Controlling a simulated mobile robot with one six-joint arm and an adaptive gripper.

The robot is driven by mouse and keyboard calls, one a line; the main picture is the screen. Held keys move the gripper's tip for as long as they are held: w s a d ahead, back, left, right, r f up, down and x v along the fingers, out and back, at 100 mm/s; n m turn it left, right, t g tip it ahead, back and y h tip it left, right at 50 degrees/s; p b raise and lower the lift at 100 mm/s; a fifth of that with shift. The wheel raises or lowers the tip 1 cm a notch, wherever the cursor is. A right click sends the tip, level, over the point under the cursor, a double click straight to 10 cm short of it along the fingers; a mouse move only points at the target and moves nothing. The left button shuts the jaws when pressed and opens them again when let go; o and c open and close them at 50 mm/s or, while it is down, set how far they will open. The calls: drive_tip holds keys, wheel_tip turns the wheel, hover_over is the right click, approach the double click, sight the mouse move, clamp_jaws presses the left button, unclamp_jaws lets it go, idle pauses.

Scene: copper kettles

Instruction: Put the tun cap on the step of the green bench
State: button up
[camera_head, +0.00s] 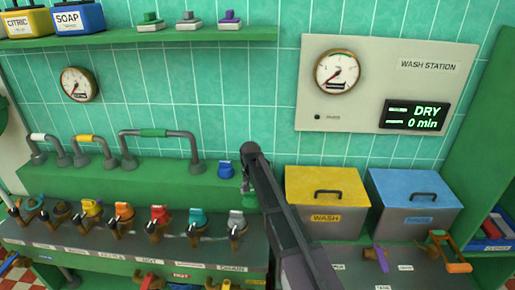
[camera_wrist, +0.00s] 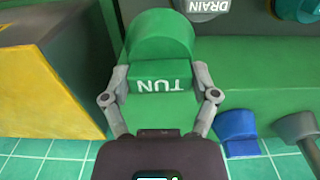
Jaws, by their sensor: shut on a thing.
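The tun cap (camera_wrist: 160,38) is green with a rounded top and a white TUN label, upside down in the wrist view. My gripper (camera_wrist: 162,88) is shut on it, one finger on each side of the labelled block. In the head view my gripper (camera_head: 247,178) points down at the right end of the green bench's step (camera_head: 175,182), with the green cap (camera_head: 249,202) partly visible below it. The step also shows in the wrist view (camera_wrist: 265,80). I cannot tell whether the cap touches the step.
A blue cap (camera_head: 225,170) stands on the step just left of my gripper. Bent pipes (camera_head: 160,135) rise from the step farther left. The yellow WASH bin (camera_head: 327,190) is close on the right. A row of coloured taps (camera_head: 160,215) lies in front.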

drive_tip(key=shift+d, duration=0.2)
drive_tip(key=shift+r, duration=0.1)
